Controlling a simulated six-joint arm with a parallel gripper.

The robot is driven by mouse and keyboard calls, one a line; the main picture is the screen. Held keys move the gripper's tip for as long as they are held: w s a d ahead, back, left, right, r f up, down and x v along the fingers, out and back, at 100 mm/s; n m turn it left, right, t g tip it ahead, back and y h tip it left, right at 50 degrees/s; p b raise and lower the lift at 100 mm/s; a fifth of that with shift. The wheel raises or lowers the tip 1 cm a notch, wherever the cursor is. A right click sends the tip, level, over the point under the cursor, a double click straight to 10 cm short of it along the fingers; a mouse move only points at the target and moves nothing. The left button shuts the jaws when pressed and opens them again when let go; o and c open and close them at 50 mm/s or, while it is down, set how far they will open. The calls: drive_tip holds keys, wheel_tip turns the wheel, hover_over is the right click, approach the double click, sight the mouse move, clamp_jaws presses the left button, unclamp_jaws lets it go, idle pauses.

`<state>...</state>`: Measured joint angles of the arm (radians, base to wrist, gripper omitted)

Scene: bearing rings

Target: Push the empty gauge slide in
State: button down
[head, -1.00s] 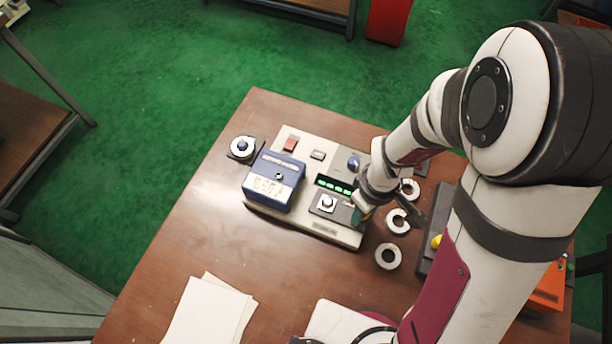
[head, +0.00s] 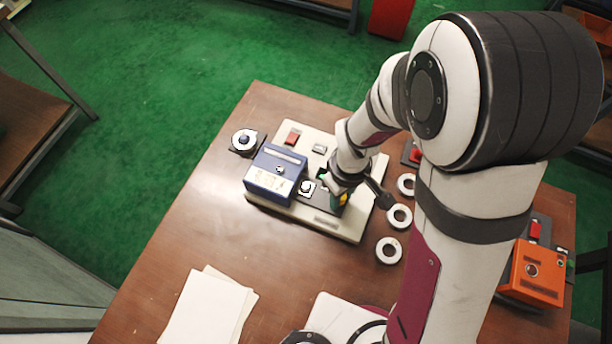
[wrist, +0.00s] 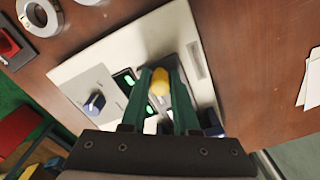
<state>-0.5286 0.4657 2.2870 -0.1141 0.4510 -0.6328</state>
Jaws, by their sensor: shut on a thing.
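The gauge is a blue box (head: 275,172) on a cream base plate (head: 335,226). Its dark slide (head: 322,201) carries a small white square seat (head: 307,187), close to the box's right side, with no ring seen on it. My gripper (head: 341,198) is at the slide's right end. In the wrist view, the green fingers of my gripper (wrist: 161,82) are shut on a yellow knob (wrist: 160,80). The knob also shows in part in the head view (head: 345,197). The fingers and wrist hide part of the slide.
Several pale rings lie right of the base, one at the front (head: 389,250). Another ring (head: 245,140) sits on a dark holder left of the box. An orange box (head: 540,272) stands at the right. White papers (head: 208,308) lie front left. The table between is clear.

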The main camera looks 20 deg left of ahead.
sight(312, 191)
drive_tip(key=shift+a, duration=3.15)
drive_tip(key=c, duration=0.8)
unclamp_jaws()
drive_tip(key=shift+c, duration=0.2)
drive_tip(key=shift+r, duration=0.1)
wheel_tip(312, 191, up, 7)
drive_tip(key=shift+d, duration=0.1)
